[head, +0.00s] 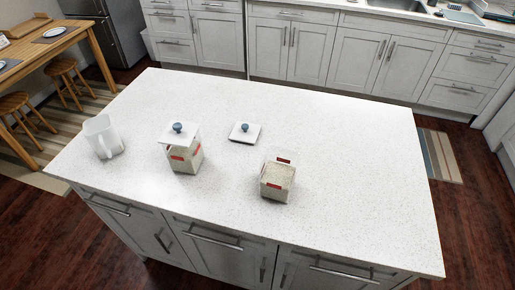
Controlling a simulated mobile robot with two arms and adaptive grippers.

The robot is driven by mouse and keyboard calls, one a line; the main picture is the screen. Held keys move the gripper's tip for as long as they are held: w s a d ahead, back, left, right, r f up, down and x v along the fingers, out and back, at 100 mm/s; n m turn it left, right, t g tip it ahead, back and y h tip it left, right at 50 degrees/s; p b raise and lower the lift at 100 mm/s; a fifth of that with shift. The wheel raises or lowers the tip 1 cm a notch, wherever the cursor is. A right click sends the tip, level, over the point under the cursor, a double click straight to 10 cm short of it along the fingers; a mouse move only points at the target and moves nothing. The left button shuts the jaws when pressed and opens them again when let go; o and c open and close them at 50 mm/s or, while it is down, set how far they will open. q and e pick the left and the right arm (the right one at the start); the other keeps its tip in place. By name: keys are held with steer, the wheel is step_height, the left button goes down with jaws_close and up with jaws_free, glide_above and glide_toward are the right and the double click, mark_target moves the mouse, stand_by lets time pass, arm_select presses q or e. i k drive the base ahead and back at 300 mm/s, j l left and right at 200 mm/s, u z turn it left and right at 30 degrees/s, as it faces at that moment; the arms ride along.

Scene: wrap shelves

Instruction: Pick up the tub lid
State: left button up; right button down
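Right of and nearer than the loose lid stands an open tub (277,182) with red marks and pale grainy contents. Neither of my grippers is in view.
A white pitcher (103,137) stands near the left end of the island countertop (350,160). The right half of the top is clear. Cabinets (290,45) line the back wall. A wooden table (45,45) and stools stand at the left.

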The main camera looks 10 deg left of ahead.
mark_target(242, 131)
steer(key=j+z, duration=0.35)
steer(key=j, duration=0.35)
steer(key=k+j+z, duration=0.1)
steer(key=j+z, duration=0.2)
steer(key=j, duration=0.4)
